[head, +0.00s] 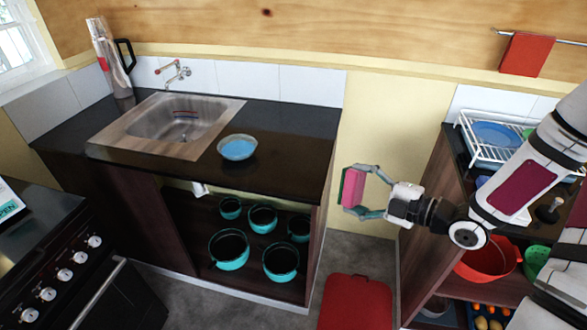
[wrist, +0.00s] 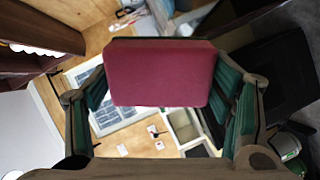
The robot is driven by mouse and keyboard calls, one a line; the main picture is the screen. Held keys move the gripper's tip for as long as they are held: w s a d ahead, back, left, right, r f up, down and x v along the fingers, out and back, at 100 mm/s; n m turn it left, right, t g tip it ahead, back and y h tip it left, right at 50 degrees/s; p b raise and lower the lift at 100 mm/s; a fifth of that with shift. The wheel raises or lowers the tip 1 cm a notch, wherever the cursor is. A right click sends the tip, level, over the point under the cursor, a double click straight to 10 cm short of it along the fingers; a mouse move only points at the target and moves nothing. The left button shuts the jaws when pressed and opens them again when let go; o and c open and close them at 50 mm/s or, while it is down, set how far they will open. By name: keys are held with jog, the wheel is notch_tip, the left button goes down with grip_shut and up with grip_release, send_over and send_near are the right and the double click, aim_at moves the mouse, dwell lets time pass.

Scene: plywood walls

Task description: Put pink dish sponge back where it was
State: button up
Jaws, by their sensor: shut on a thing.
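My gripper (head: 366,191) is shut on the pink dish sponge (head: 354,188) and holds it in the air in front of the yellow wall, just right of the sink counter's end. The sponge has a thin green layer on one side. In the wrist view the pink sponge (wrist: 162,72) fills the middle, between the two green-padded fingers of my gripper (wrist: 160,95). The sponge is apart from the counter and from other things.
The dark counter (head: 290,125) carries a sink (head: 182,120), a blue-filled bowl (head: 237,148) and a tall flask (head: 111,60). Teal pots (head: 228,250) stand below. A dish rack (head: 488,150) is at right. A red stool or bin (head: 355,303) stands on the floor.

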aim_at(360, 200)
notch_tip(360, 200, down, 4)
jog(key=m+h, duration=0.1)
jog(key=h, duration=0.1)
jog(key=m+h, duration=0.1)
jog(key=h, duration=0.1)
jog(key=shift+w+d+r+g+h, duration=0.15)
jog(key=shift+g+h, duration=0.15)
jog(key=shift+g, duration=0.1)
jog(key=s+d+f+m+g+h, duration=0.2)
jog(key=s+m+g+h, duration=0.5)
jog(key=s, duration=0.9)
jog(key=f+m+g, duration=0.1)
jog(key=m+g, duration=0.2)
jog(key=m, duration=0.1)
